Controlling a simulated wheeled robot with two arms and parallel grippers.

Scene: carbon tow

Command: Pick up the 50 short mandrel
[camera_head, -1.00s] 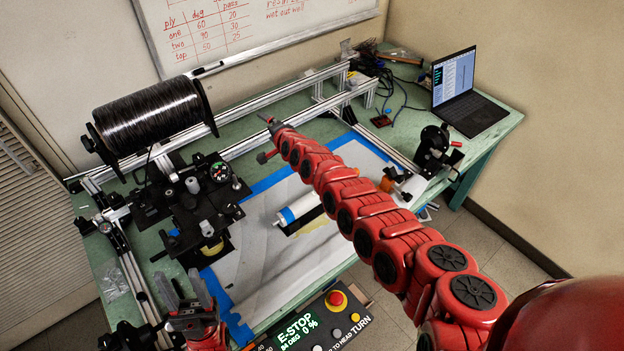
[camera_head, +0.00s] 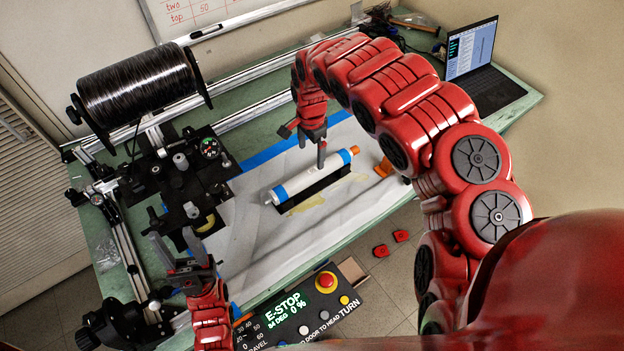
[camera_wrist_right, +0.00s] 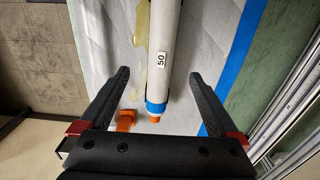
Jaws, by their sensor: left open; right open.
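The mandrel (camera_head: 298,184) is a white tube with blue bands near its ends. It lies slantwise on a black rest on the white sheet. In the right wrist view the mandrel (camera_wrist_right: 165,85) carries a "50" label and has an orange tip beyond a blue band; its far end is cut off. My right gripper (camera_head: 320,163) points down over the mandrel's middle. Its open fingers (camera_wrist_right: 160,73) show on either side of the tube in the wrist view, with nothing held. The remaining height cannot be told exactly. My left gripper (camera_head: 177,248) is open and empty at the lower left.
The winding carriage (camera_head: 180,175) and carbon spool (camera_head: 140,90) stand at left. The E-STOP box (camera_head: 300,315) is at the front. An orange piece (camera_head: 383,168) lies right of the mandrel, and a laptop (camera_head: 478,70) sits at back right. The sheet around the mandrel is largely clear.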

